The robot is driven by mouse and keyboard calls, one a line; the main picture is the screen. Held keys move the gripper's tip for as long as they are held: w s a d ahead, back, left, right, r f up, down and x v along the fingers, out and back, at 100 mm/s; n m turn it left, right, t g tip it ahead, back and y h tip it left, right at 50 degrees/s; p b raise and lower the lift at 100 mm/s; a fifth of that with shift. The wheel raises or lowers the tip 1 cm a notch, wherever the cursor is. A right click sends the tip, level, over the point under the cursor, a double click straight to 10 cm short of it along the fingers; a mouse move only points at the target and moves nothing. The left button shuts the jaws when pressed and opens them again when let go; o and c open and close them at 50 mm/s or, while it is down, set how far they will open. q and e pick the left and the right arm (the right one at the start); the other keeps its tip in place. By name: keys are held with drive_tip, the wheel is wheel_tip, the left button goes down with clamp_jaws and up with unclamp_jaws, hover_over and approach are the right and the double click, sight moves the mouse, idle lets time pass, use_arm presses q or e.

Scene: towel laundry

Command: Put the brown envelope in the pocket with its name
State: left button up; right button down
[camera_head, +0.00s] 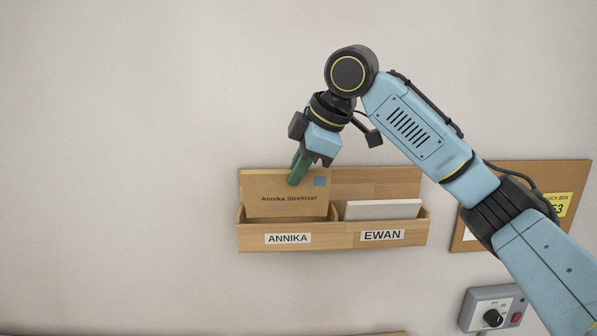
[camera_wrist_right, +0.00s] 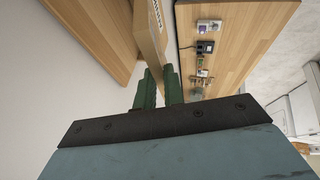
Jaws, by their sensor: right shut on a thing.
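The brown envelope (camera_head: 286,198) bears the name "Annika Strelitzer" and a blue stamp. In the head view it stands upright, its lower part behind the front of the left pocket labelled ANNIKA (camera_head: 288,239). My right gripper (camera_head: 299,170), with green fingers, is shut on the envelope's top edge. The right wrist view shows the green fingers (camera_wrist_right: 159,88) on either side of a thin brown edge. The right pocket, labelled EWAN (camera_head: 382,236), holds white envelopes (camera_head: 383,210). Whether the brown envelope touches the pocket floor is hidden. My left gripper is out of view.
The wooden wall rack (camera_head: 375,180) holds both pockets. To its right are a wooden board with a yellow label (camera_head: 560,205) and a grey box with a dial (camera_head: 493,308). The wall left of the rack is clear. A wooden surface (camera_wrist_right: 235,45) with small objects shows in the right wrist view.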

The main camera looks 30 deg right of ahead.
sight(297, 193)
drive_tip(key=shift+w+d+f+b, duration=0.2)
drive_tip(key=shift+w+d+f, duration=0.15)
drive_tip(key=shift+w+f, duration=0.6)
drive_tip(key=shift+w+d+f+b, duration=0.25)
drive_tip(key=shift+w+f, duration=0.2)
drive_tip(key=shift+f, duration=0.9)
drive_tip(key=shift+w+d+f+b, duration=0.15)
drive_tip(key=shift+w+d+f, duration=0.25)
drive_tip(key=shift+w+f, duration=0.55)
drive_tip(key=shift+s+f, duration=0.2)
drive_tip(key=shift+s, duration=0.05)
drive_tip(key=c, duration=1.4)
unclamp_jaws()
drive_tip(key=b+v, duration=0.1)
drive_tip(key=v, duration=1.2)
drive_tip(key=shift+s+r, duration=0.15)
